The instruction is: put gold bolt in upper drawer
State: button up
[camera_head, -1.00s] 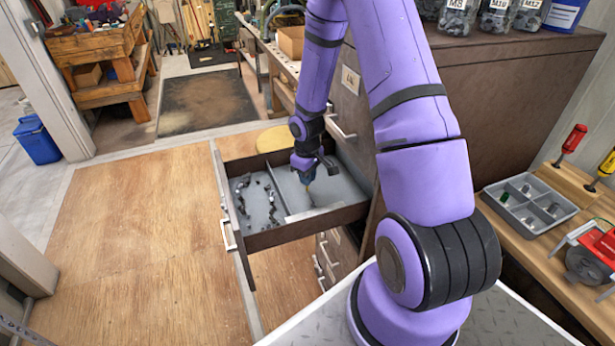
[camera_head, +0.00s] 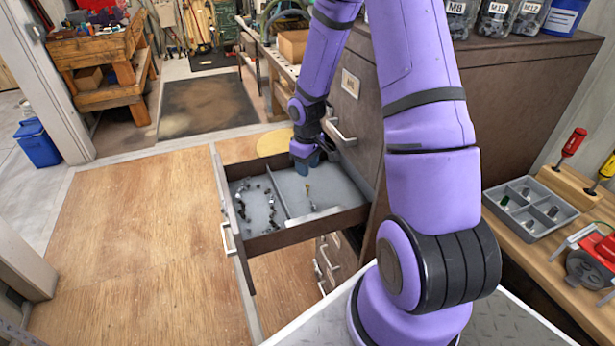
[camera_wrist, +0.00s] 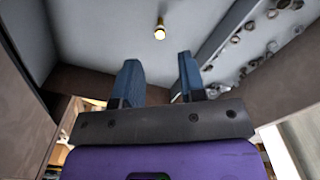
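The gold bolt (camera_head: 308,188) is in the right compartment of the open upper drawer (camera_head: 300,225). In the wrist view the bolt (camera_wrist: 160,28) shows its hexagonal head, apart from my fingers. My gripper (camera_head: 307,163) is over the far part of the same compartment. In the wrist view my gripper (camera_wrist: 158,62) is open, with two blue fingers spread and nothing between them.
A divider (camera_head: 279,196) splits the drawer. The left compartment holds several dark and silver bolts. A small pale piece (camera_head: 313,206) lies near the gold bolt. A grey divided tray (camera_head: 530,207) stands on the bench at right.

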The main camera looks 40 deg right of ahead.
notch_tip(320, 180, up, 7)
notch_tip(320, 180, up, 10)
jog(key=t+h, duration=0.1)
send_over(307, 185)
jog(key=s+a, duration=0.3)
jog(key=s+a+r+m+t, duration=0.1)
jog(key=s+a+r, duration=0.15)
jog(key=r, duration=0.25)
jog(key=s+a+r+m, duration=0.1)
jog(key=s+a+r, duration=0.1)
jog(key=s+r, duration=0.15)
jog(key=s+a+r+t, duration=0.1)
jog(key=s+a+r, duration=0.1)
jog(key=s+r, duration=0.3)
jog(key=s+a+r+m+t+y, duration=0.1)
jog(key=s+a+r+t, duration=0.1)
jog(key=s, duration=0.8)
notch_tip(307, 185, up, 3)
jog(key=shift+a+f, duration=0.1)
jog(key=shift+a, duration=0.6)
